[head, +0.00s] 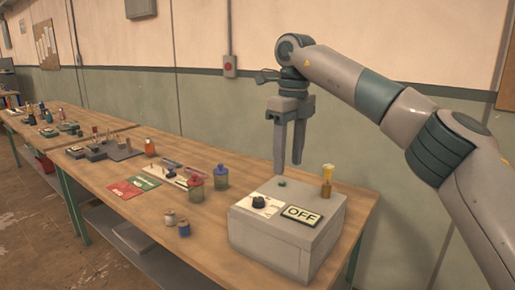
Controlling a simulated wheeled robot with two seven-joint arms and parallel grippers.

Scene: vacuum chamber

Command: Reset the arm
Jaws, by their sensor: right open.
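My right arm comes in from the right side of the head view. Its gripper (288,168) points straight down, open and empty, with a gap between the two fingers. It hangs above the back part of a grey control box (262,243) at the near end of the workbench. The box has a black knob (259,201) on a white plate, a sign reading OFF (302,215), a small green button (282,183) and a yellow-topped lamp (327,180). I cannot tell whether the fingertips touch anything, but they appear above the box. My left gripper is not in view.
The long wooden workbench (128,221) runs to the far left. On it are red and green cards (133,187), a red jar (195,195), a blue-lidded jar (221,178), two small spools (176,223) and a dark fixture (115,151). A wall stands behind.

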